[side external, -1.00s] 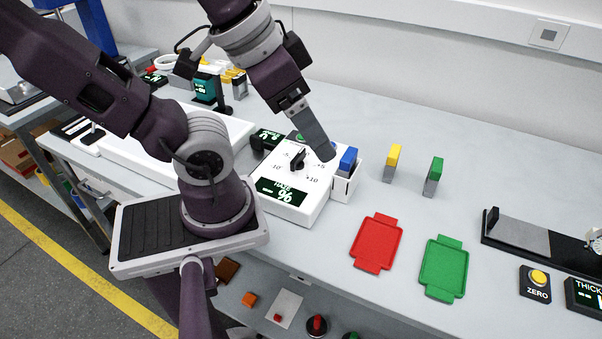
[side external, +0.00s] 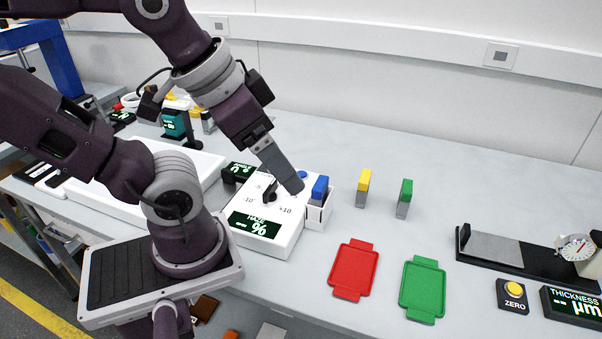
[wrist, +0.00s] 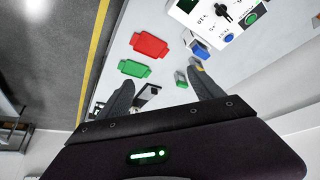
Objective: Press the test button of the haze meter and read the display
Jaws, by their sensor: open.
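The haze meter (side external: 262,240) is a white box on the bench. Its dark display (side external: 254,224) reads "HAZE %"; I make out no number. A black knob (side external: 270,191) stands on its top. A blue button (side external: 301,174) shows at the meter's far right corner. The wrist view shows the blue button (wrist: 229,37) and a green button (wrist: 250,19); their labels are too small to read. My gripper (wrist: 165,90) is open and empty, its fingers apart. In the side view its finger overlaps the meter's top beside the knob, hiding the green button; contact cannot be told.
A blue-capped sample (side external: 320,188) stands in a white holder against the meter. Yellow-capped (side external: 364,181) and green-capped (side external: 405,196) samples stand to the right. A red tray (side external: 354,270) and a green tray (side external: 422,289) lie empty in front. A thickness gauge (side external: 520,258) is at far right.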

